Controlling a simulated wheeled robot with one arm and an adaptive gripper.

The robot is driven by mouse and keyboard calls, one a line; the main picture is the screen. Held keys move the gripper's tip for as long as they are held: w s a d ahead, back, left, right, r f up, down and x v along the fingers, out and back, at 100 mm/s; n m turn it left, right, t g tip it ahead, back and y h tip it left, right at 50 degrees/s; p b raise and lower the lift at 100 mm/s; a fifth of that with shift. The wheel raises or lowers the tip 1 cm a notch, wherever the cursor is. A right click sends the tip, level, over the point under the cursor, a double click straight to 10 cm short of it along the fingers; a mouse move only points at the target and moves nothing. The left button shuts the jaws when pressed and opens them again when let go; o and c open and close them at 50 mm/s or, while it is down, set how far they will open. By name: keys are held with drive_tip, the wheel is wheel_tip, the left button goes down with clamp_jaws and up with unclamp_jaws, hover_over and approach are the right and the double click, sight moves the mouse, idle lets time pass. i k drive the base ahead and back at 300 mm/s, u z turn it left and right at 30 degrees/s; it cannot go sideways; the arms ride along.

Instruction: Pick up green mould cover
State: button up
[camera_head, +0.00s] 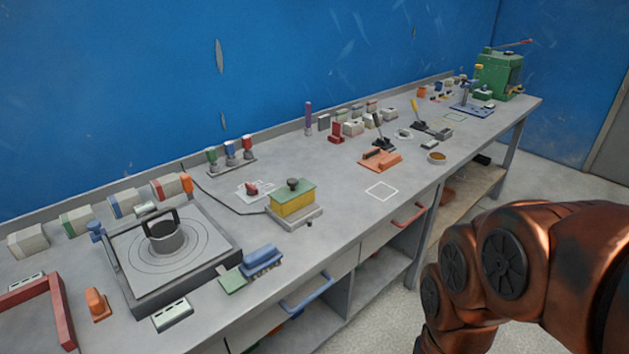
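A green cover (299,191) with a dark round knob on top lies on a yellow block-shaped mould (295,206). The mould stands on a grey base plate at the middle front of the bench (345,228). My copper-coloured arm fills the lower right of the picture, to the right of the bench's front edge and well apart from the cover. My gripper is out of the picture, so its state does not show.
A square fixture (225,246) with a round pot stands left of the mould. A blue block (262,258) and a small green plate (232,281) lie in front. An orange block (380,160) lies farther right. Bare bench surrounds a white square outline (382,183). Drawer handles jut from the front.

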sight(295, 187)
drive_tip(key=z, duration=0.05)
drive_tip(key=i, duration=1.1)
drive_tip(key=z, duration=0.6)
drive_tip(key=k, duration=1.05)
drive_tip(key=u, duration=1.5)
drive_tip(key=i, duration=0.5)
drive_tip(key=z, duration=0.05)
